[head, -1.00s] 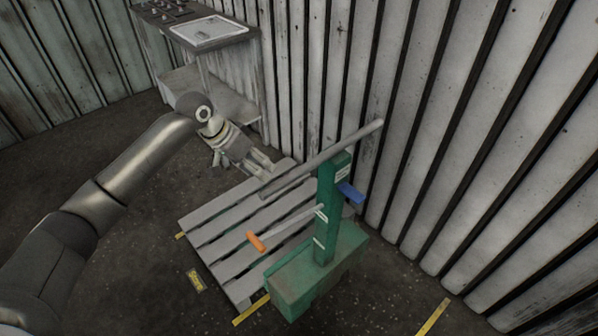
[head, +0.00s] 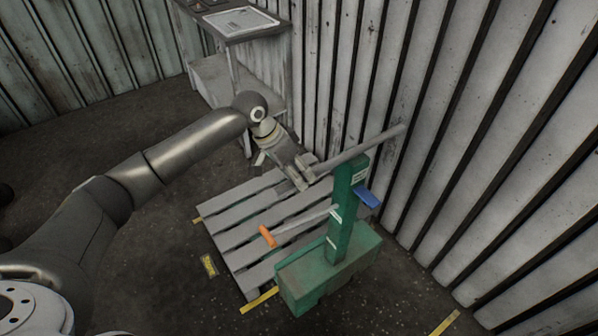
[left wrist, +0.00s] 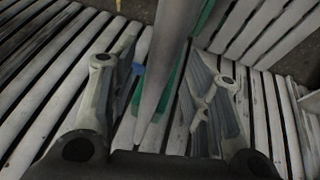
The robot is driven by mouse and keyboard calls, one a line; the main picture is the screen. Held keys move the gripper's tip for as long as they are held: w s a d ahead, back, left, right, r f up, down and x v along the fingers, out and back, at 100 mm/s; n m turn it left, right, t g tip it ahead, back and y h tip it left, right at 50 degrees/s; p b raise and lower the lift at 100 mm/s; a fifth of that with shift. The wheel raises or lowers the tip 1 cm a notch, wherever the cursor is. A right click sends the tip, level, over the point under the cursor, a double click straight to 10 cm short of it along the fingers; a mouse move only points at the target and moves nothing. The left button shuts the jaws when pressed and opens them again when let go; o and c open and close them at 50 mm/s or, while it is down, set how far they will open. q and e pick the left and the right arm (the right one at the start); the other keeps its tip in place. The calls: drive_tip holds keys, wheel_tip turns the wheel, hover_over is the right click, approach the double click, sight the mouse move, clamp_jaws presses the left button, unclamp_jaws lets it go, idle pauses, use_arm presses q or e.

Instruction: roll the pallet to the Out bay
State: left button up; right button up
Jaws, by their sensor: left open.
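The grey slatted pallet (head: 232,210) lies on the floor near the corrugated wall. A green pallet truck (head: 335,265) stands at its near right side, with a green upright post (head: 347,205), a grey bar handle (head: 375,145) across the top, an orange-tipped lever (head: 268,236) and a blue lever (head: 367,196). My left gripper (head: 303,180) is open at the left end of the bar handle. In the left wrist view the bar (left wrist: 165,70) runs between the two spread fingers; whether they touch it I cannot tell. My right gripper is out of view.
Corrugated walls (head: 450,130) close in behind and right of the truck. A grey bench (head: 235,30) with a panel stands at the back. Yellow floor marks (head: 258,300) lie by the pallet, with a small yellow label (head: 209,265). Floor is open at the left.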

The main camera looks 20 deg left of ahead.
use_arm(q)
drive_tip(key=shift+w+d+f, duration=0.1)
drive_tip(key=shift+d+f, duration=0.05)
drive_tip(key=shift+f, duration=0.25)
drive_tip(key=shift+c, duration=0.2)
clamp_jaws()
